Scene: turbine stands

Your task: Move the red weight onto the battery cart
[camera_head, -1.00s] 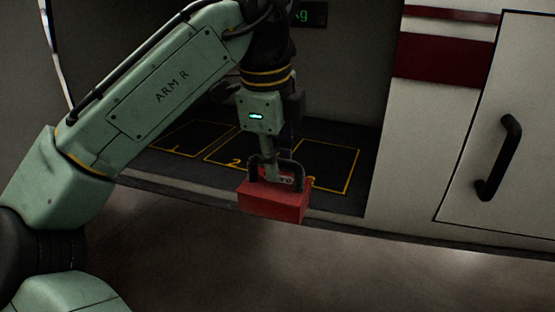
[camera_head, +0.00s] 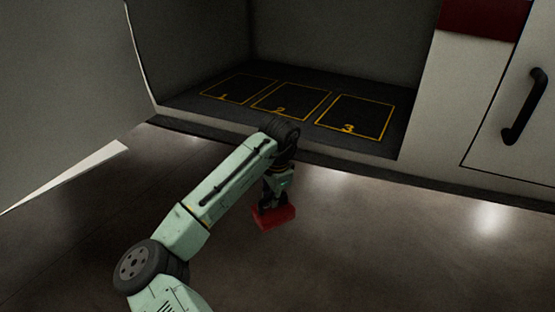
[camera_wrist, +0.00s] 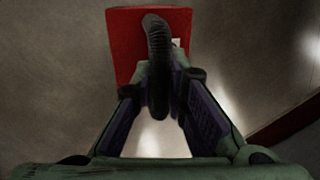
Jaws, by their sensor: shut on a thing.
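The red weight (camera_head: 274,216) is a red block that hangs from my gripper (camera_head: 272,200) over the floor, in front of the open compartment. My gripper is shut on the weight's dark handle. In the wrist view the red block (camera_wrist: 125,40) is beyond my gripper (camera_wrist: 160,85), and the dark handle (camera_wrist: 157,45) runs between the fingers. The battery cart cannot be seen in these views.
The open compartment has three yellow-outlined squares marked 1 (camera_head: 238,88), 2 (camera_head: 290,101) and 3 (camera_head: 355,118), all bare. A white cabinet door with a black handle (camera_head: 525,106) is at the right. A pale panel (camera_head: 65,90) is at the left. The floor (camera_head: 420,250) is clear.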

